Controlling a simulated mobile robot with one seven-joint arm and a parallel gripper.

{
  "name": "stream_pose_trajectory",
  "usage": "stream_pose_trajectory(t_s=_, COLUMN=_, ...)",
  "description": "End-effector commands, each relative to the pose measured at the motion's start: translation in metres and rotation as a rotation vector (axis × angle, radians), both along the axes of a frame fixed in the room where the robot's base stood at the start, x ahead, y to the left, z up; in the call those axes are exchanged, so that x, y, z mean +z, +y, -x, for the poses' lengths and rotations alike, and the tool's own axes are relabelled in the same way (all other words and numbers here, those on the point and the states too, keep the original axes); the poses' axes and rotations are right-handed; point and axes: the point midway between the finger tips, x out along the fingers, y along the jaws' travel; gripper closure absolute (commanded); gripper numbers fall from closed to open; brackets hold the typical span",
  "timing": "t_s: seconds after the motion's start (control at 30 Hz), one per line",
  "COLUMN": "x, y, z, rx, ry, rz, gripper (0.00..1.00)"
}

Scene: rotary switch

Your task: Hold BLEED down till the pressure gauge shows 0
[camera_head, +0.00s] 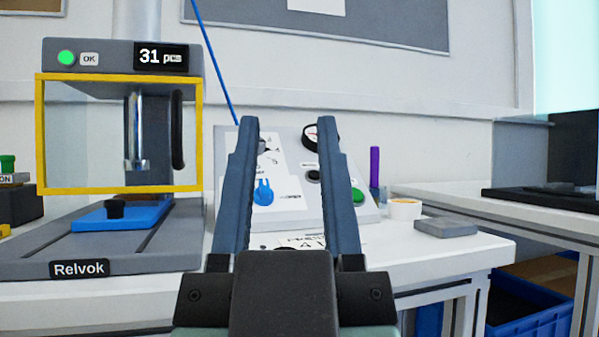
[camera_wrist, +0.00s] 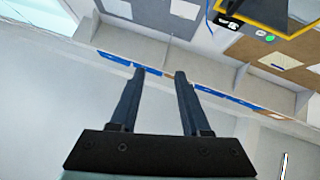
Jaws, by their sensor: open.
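A sloped grey control panel (camera_head: 309,213) stands on the bench behind my gripper. A blue rotary knob (camera_head: 263,192) sits on its white plate. A round black-rimmed gauge (camera_head: 311,136) is at the top right, partly hidden by my right finger; its reading cannot be made out. A small black button (camera_head: 313,175) and a green button (camera_head: 357,195) are on the panel. No BLEED label is readable. My gripper (camera_head: 288,122) is open and empty, its fingers in front of the panel. In the wrist view my gripper (camera_wrist: 160,72) is open with nothing between the fingers; the panel is not recognisable there.
A grey press (camera_head: 110,255) with a yellow-framed guard (camera_head: 120,190) and a "31" display stands left. A purple marker (camera_head: 375,167), a small white cup (camera_head: 405,209) and a grey block (camera_head: 446,227) are right of the panel. The bench front right is clear.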

Motion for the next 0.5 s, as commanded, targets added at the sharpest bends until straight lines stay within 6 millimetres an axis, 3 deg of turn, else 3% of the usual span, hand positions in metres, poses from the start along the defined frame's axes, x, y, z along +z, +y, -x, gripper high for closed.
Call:
stream_pose_trajectory(t_s=0.03, x=0.0, y=0.0, z=0.0, rx=0.0, ry=0.0, rz=0.0, gripper=0.64)
stream_pose_trajectory(t_s=0.23, x=0.0, y=0.0, z=0.0, rx=0.0, ry=0.0, rz=0.0, gripper=1.0)
stream_pose_trajectory(t_s=0.5, x=0.0, y=0.0, z=0.0, rx=0.0, ry=0.0, rz=0.0, gripper=1.0)
